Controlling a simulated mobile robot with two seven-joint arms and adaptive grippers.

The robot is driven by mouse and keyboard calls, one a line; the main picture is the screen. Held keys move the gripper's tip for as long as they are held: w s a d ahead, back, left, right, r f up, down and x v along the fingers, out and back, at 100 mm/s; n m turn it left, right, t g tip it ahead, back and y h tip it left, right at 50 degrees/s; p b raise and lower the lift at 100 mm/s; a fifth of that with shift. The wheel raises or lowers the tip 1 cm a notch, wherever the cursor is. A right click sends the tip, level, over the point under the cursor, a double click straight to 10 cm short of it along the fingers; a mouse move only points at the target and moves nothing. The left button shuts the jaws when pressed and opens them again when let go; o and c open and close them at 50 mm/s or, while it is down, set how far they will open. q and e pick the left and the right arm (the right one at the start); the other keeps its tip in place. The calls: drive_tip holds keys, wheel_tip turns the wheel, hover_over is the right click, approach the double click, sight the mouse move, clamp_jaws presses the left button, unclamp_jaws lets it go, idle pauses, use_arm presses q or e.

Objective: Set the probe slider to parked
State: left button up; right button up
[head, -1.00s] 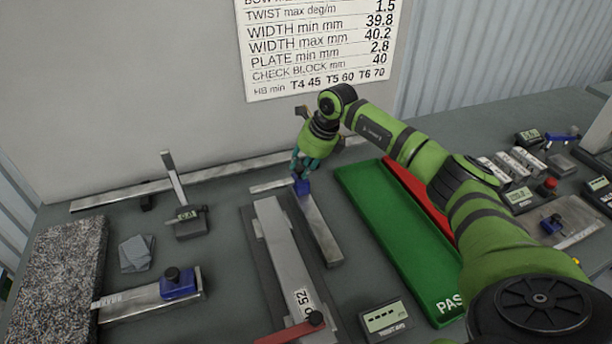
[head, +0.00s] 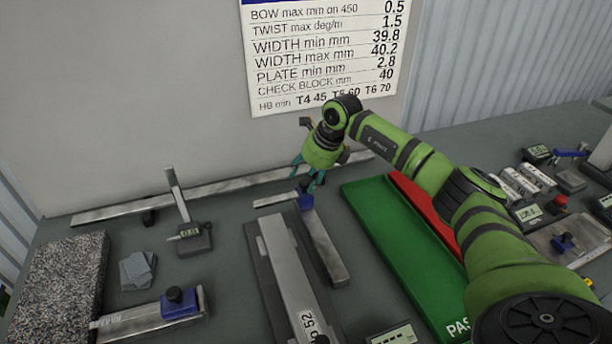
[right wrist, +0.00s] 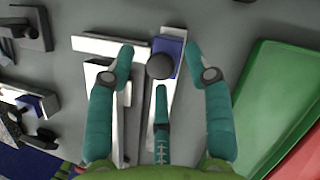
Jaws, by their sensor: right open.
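The probe slider, a small blue block (head: 306,201) with a dark round knob, sits at the far end of a metal rail (head: 325,250) right of the long grey workpiece fixture. In the right wrist view the blue block (right wrist: 172,46) shows partly behind its black knob (right wrist: 160,66). My right gripper (head: 308,178) is open, just over the slider. In the right wrist view its teal fingers (right wrist: 165,70) stand on either side of the knob, with visible gaps. I cannot tell its exact height above the knob. My left gripper is not in view.
A green tray (head: 395,245) and a red tray (head: 425,215) lie to the right. The long workpiece (head: 285,265) lies left of the rail. Another blue slider (head: 180,305) sits front left, near a granite block (head: 65,285). A height gauge (head: 190,235) stands behind it.

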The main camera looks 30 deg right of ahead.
drive_tip(key=v, duration=1.1)
drive_tip(key=shift+r, duration=0.25)
drive_tip(key=shift+f, duration=0.1)
